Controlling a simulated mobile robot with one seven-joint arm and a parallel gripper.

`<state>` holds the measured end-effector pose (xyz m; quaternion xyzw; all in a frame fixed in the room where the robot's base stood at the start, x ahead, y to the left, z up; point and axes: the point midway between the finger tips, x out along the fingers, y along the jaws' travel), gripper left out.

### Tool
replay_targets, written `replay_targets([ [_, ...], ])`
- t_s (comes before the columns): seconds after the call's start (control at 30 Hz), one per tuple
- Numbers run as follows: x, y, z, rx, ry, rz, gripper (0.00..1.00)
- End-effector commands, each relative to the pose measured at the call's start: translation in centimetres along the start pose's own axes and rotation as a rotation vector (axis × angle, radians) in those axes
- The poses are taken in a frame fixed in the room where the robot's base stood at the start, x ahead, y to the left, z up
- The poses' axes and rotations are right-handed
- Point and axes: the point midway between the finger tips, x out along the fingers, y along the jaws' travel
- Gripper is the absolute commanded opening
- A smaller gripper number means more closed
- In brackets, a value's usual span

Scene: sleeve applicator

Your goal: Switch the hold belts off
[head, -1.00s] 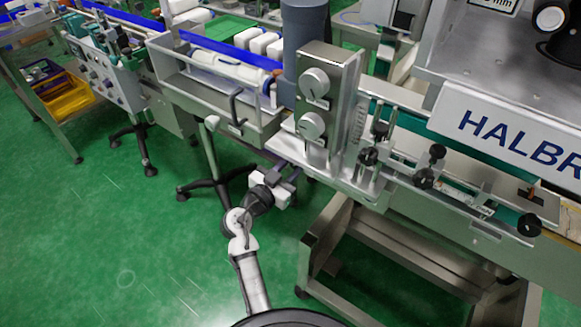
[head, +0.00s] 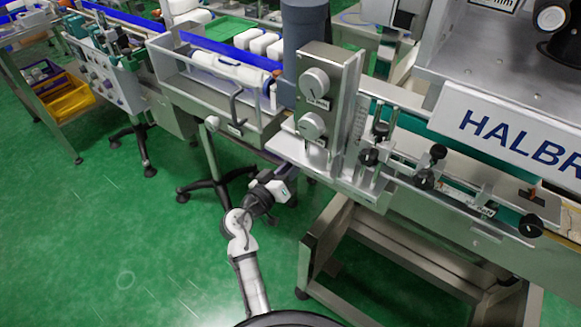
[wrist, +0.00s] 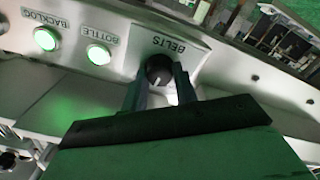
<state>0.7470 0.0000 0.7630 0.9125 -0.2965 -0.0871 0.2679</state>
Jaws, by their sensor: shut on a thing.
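The black BELTS knob (wrist: 158,70) sits on a metal panel in the wrist view, under the label "BELTS" (wrist: 170,45). My gripper (wrist: 161,80) is shut on it, one finger on each side. A pale mark shows on the knob's face, but its exact setting is hard to read. In the head view my gripper (head: 288,178) is low at the front of the machine, below the metal plate (head: 300,152). The BELTS knob is hidden in that view.
Green lit BACKLOG (wrist: 46,38) and BOTTLE (wrist: 98,54) lights sit left of the knob. A metal box with two large grey dials (head: 325,100) stands above my gripper. The conveyor (head: 450,205) runs right. Green floor lies open at left.

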Motion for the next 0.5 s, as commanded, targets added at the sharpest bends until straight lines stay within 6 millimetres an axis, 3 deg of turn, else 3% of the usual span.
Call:
replay_targets([
  [0.5, -0.03, 0.07, -0.15, -0.489, -0.002, 0.000, 0.06],
])
